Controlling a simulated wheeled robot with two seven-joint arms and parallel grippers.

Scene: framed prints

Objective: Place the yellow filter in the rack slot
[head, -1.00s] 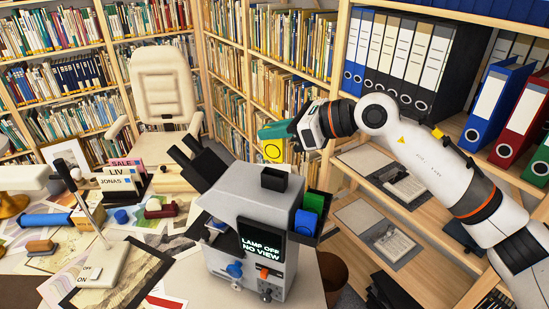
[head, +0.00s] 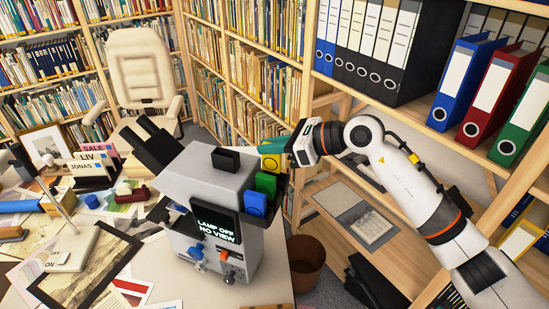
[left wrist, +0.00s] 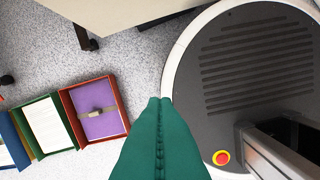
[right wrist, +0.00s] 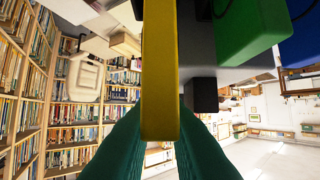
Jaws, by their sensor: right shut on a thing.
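The yellow filter (head: 270,163) is a flat block with a round mark, held upright in the green fingers of my right gripper (head: 277,149). It is directly behind the green filter (head: 266,184) and blue filter (head: 255,204), at the far end of the dark rack (head: 274,216) on the device's right side. In the right wrist view the yellow filter (right wrist: 160,70) fills the middle between the fingers, with the green filter (right wrist: 250,30) to its right. Its lower edge is hidden, so I cannot tell whether it is in the slot. My left gripper (left wrist: 160,103) is shut and empty.
The grey device (head: 205,185) with black eyepieces and a "LAMP OFF NO VIEW" screen stands on the table. A lamp, prints and card boxes lie to its left. Shelves with binders (head: 465,85) are at right. A brown bin (head: 306,262) stands on the floor.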

